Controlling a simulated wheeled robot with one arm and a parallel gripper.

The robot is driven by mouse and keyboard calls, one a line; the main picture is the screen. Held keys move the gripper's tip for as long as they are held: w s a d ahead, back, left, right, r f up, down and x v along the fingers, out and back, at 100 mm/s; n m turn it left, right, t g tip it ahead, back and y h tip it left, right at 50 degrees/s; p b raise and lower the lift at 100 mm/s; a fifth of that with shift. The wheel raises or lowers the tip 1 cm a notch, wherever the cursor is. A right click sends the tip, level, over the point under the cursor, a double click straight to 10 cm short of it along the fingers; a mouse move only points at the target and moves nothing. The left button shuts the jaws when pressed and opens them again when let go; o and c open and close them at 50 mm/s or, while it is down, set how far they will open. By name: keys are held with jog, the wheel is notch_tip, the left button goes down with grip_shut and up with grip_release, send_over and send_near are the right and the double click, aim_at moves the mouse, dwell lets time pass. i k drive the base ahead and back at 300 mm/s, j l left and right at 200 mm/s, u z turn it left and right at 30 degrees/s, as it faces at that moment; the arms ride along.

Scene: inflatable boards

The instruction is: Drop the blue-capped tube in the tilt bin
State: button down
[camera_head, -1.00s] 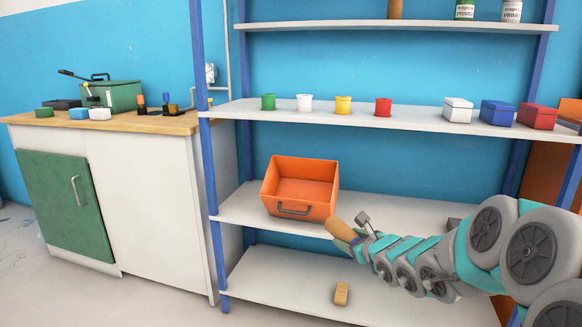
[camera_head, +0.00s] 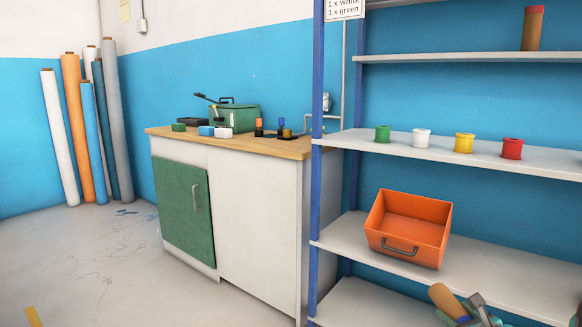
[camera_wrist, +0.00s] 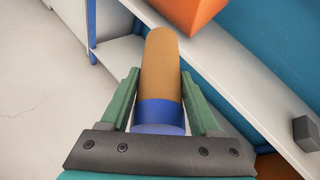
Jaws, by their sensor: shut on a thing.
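The blue-capped tube (camera_wrist: 160,75) is brown with a blue end. It lies between the two green fingers of my gripper (camera_wrist: 158,100) in the wrist view, with the blue end nearest the palm. My gripper is shut on it. In the head view the tube (camera_head: 447,301) shows at the bottom right, in front of the shelf. The orange tilt bin (camera_head: 409,229) sits on the middle shelf, its open top tipped toward the front, with a grey handle. It looks empty. In the wrist view the bin's lower part (camera_wrist: 187,12) shows at the top, beyond the tube.
The shelf board (camera_head: 340,240) has bare room left of the bin. A blue upright (camera_head: 316,170) stands at the rack's left. Several coloured spools line the shelf above. A white cabinet with a green door (camera_head: 183,212) stands left; rolls lean in the corner.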

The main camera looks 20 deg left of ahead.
aim_at(415, 235)
jog(key=u, duration=1.25)
jog(key=i+u, duration=0.15)
jog(key=u, duration=0.35)
jog(key=i+l+u, duration=0.1)
jog(key=u, duration=0.4)
jog(key=i+l+u, duration=0.15)
jog(key=u, duration=0.35)
jog(key=i+l+u, duration=0.15)
jog(key=u, duration=0.35)
jog(key=i+l+u, duration=0.2)
jog(key=l+u, duration=0.15)
jog(key=l, duration=0.45)
jog(key=l+u, duration=0.3)
jog(key=l, duration=0.45)
jog(key=l+u, duration=0.35)
jog(key=l, duration=0.5)
jog(key=i, duration=0.05)
